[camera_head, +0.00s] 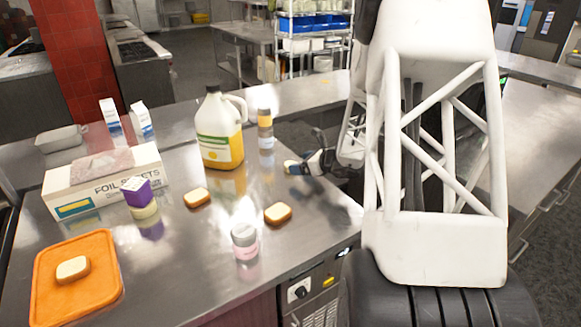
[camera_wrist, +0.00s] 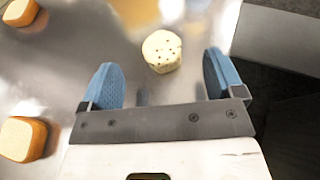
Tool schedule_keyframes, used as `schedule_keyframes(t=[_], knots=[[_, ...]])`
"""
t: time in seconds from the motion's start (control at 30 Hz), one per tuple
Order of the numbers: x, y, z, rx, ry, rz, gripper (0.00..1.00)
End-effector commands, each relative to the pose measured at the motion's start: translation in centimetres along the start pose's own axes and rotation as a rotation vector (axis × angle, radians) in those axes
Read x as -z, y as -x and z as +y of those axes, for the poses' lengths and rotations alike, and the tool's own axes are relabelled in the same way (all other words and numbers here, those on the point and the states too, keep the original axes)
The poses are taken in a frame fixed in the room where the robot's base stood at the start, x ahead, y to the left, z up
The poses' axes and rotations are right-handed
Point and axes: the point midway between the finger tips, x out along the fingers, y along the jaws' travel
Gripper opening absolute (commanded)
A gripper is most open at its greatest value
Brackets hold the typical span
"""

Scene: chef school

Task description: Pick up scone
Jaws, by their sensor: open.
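The scone (camera_wrist: 162,51) is a pale round piece with small dark spots, lying on the steel counter in the wrist view. My gripper (camera_wrist: 159,77) is open, with one blue finger on each side. The scone lies ahead of the gap between the fingertips, and neither finger appears to touch it. In the head view my gripper (camera_head: 303,166) is low over the counter, right of the big jug. The scone is hard to make out there against the fingers.
Two bread pieces, one (camera_head: 197,198) and another (camera_head: 278,214), and a pink jar (camera_head: 245,242) stand nearby. A jug (camera_head: 220,145) and a small bottle (camera_head: 265,130) stand behind. A foil box (camera_head: 105,182) and an orange tray (camera_head: 100,290) are at left. The counter's edge is at right.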

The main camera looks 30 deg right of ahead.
Motion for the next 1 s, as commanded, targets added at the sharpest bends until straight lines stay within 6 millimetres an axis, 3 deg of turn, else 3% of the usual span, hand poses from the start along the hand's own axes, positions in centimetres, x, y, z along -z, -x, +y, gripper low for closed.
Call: schedule_keyframes(t=[0.6,1.0], knots=[[0.2,-5.0,-0.1,-0.001,0.0,0.0,0.87],[0.2,-5.2,-0.1,0.0,0.0,0.0,0.87]])
